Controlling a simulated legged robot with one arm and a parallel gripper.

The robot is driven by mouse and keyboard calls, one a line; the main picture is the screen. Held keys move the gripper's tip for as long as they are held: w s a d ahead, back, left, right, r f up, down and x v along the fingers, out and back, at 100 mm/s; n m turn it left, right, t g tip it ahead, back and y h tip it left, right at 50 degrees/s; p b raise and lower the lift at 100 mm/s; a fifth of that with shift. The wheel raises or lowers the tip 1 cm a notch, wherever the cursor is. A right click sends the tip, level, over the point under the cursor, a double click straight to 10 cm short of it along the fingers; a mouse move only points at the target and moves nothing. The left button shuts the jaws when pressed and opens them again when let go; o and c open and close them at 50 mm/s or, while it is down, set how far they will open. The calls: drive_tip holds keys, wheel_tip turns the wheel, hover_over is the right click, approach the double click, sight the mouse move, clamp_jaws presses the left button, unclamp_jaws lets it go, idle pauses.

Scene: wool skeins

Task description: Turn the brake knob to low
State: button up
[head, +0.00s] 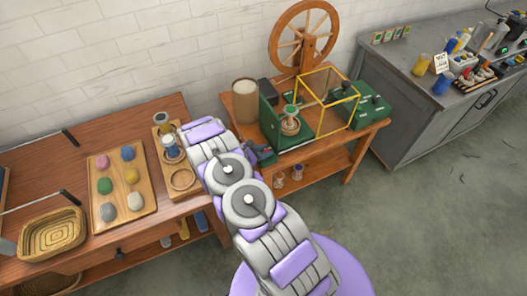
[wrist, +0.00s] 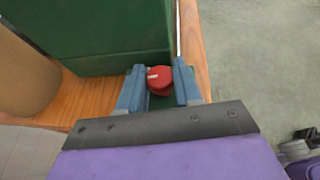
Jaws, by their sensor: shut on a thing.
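The brake knob (wrist: 160,78) is round and red with a short white mark on its upper left part. In the wrist view it sits between the two blue fingers of my gripper (wrist: 160,90), which is shut on it. Next to the knob stands a dark green box wall (wrist: 100,35). In the head view my gripper (head: 262,154) reaches the left side of the green machine (head: 268,118), and the knob is hidden there. I cannot read any setting labels around the knob.
A spinning wheel (head: 304,38), a yellow wire frame (head: 328,98) and a cylindrical container (head: 245,102) stand around the machine on the wooden table (head: 345,139). A tray of coloured wool (head: 122,190) lies on the left table. The grey floor at right is mostly open.

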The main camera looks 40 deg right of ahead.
drive_tip(key=shift+a+n+t+p, duration=0.1)
drive_tip(key=shift+n+t+p, duration=0.4)
drive_tip(key=shift+t, duration=0.1)
drive_tip(key=shift+s+a+n+t, duration=0.1)
drive_tip(key=shift+n+t, duration=0.8)
drive_tip(key=n+t, duration=0.2)
drive_tip(key=t+y, duration=0.1)
drive_tip(key=shift+s+f+n, duration=0.1)
drive_tip(key=shift+s+n, duration=0.15)
drive_tip(key=shift+n, duration=0.15)
drive_tip(key=shift+s+d+n+t+y+b, duration=0.15)
drive_tip(key=shift+n+t+y+b, duration=0.1)
drive_tip(key=shift+n+t+y, duration=0.8)
drive_tip(key=shift+s+d+n+t+y+b, duration=0.1)
drive_tip(key=shift+n+t+y+b, duration=0.3)
drive_tip(key=shift+n+t, duration=1.1)
drive_tip(key=shift+n+t+y, duration=0.55)
drive_tip(key=shift+t+y, duration=0.1)
drive_tip(key=shift+y, duration=0.1)
drive_tip(key=o, duration=1)
